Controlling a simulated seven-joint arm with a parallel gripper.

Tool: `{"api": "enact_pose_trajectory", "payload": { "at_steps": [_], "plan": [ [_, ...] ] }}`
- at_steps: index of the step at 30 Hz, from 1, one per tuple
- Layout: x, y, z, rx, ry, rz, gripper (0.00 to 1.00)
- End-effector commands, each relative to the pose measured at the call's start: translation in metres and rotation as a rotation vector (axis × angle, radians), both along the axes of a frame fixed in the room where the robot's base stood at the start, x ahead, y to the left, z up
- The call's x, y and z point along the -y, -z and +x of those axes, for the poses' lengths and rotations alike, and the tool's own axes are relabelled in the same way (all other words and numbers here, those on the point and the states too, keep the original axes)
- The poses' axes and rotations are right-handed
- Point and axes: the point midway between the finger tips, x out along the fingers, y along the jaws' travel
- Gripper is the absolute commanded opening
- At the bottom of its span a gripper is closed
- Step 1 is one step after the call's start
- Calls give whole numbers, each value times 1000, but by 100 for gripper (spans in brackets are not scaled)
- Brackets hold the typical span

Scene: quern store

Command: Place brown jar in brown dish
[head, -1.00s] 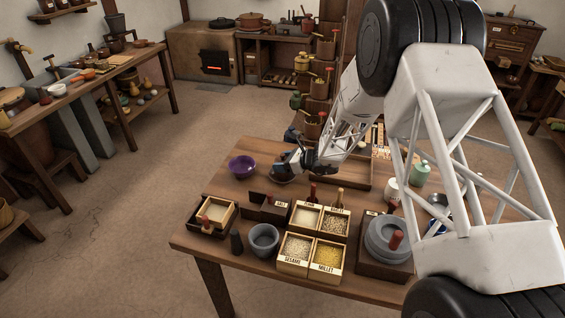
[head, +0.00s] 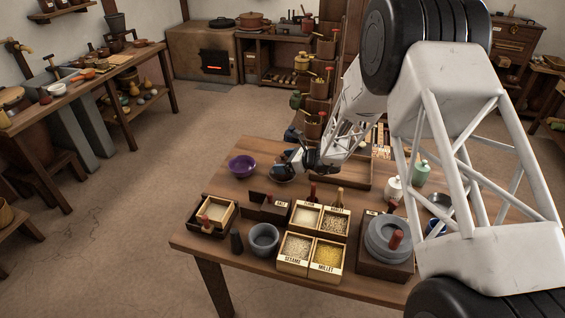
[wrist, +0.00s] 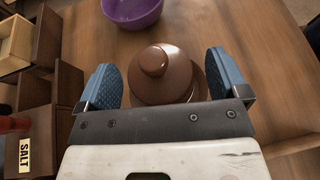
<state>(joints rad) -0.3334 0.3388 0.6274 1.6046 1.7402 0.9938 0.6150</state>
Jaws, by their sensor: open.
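The brown jar (wrist: 158,82) with a round lid knob shows in the middle of the wrist view, upright between my fingers. A brown rim, seemingly of the brown dish (wrist: 202,86), shows just right of and beneath the jar; the jar appears to sit in it, though most of the dish is hidden. My gripper (wrist: 163,78) is open, with one blue finger on each side of the jar and gaps to both. In the head view my gripper (head: 288,164) is over the table's back left, and hides most of the jar.
A purple bowl (head: 242,166) stands left of my gripper. A salt box (head: 268,207), grain boxes (head: 310,253), a grey bowl (head: 264,240) and a quern (head: 388,240) fill the front of the table (head: 222,193). A white jar (head: 393,188) stands to the right.

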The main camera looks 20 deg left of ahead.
Motion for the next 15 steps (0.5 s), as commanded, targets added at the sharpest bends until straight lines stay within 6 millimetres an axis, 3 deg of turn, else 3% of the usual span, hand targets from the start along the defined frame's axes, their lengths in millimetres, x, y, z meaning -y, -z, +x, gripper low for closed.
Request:
{"api": "enact_pose_trajectory", "payload": {
  "at_steps": [15],
  "plan": [
    [69,-29,-9,0,2,0,92]
  ]
}}
